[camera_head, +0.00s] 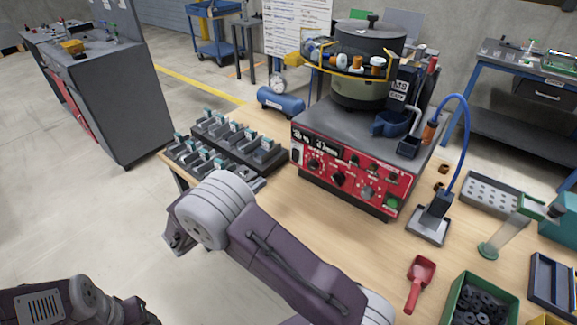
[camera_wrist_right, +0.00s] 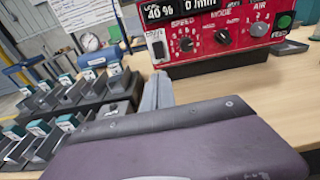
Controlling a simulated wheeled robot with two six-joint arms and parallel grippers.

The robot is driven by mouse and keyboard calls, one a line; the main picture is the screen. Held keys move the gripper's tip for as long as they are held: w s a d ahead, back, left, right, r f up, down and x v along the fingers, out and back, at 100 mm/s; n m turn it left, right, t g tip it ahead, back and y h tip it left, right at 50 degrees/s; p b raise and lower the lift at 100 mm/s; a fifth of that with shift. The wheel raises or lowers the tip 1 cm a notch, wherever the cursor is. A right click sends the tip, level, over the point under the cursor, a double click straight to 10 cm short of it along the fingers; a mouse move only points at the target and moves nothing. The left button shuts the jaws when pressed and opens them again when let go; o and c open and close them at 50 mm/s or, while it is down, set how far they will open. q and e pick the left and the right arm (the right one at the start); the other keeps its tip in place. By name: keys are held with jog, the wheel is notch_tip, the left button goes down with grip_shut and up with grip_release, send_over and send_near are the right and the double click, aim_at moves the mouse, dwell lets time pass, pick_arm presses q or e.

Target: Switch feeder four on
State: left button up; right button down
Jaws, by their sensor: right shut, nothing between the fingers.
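The red feeder control unit (camera_head: 352,178) stands on the wooden bench under the dark bowl. Its front panel has a display, several knobs and a green round button (camera_head: 393,203). At its left edge is a small light-framed dark rocker switch (camera_wrist_right: 157,45). The display reads 40% and 0/min in the right wrist view. My right gripper (camera_wrist_right: 157,92) is shut and empty, with its grey fingers just below and in front of the rocker switch; contact cannot be told. Of my left arm, only links show at the lower left.
Rows of small grey bins (camera_head: 215,145) with teal-topped parts lie left of the unit. A blue cylinder (camera_head: 281,101) with a gauge lies behind them. A blue hose and stand (camera_head: 430,218), a red scoop (camera_head: 419,283) and a green bin (camera_head: 450,310) are on the right.

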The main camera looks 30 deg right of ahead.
jog(key=b+x, duration=0.1)
jog(key=x, duration=1.3)
jog(key=shift+d, duration=0.1)
jog(key=shift+d, duration=0.15)
send_near(294, 160)
jog(key=s+a, duration=0.1)
jog(key=a, duration=0.1)
jog(key=s+a+f, duration=0.1)
jog(key=a, duration=0.1)
jog(key=s+a+f, duration=0.1)
jog(key=a, duration=0.1)
jog(key=shift+a+f, duration=0.2)
jog(key=shift+a, duration=0.1)
jog(key=shift+w+d+f, duration=0.1)
jog(key=shift+w+d, duration=0.05)
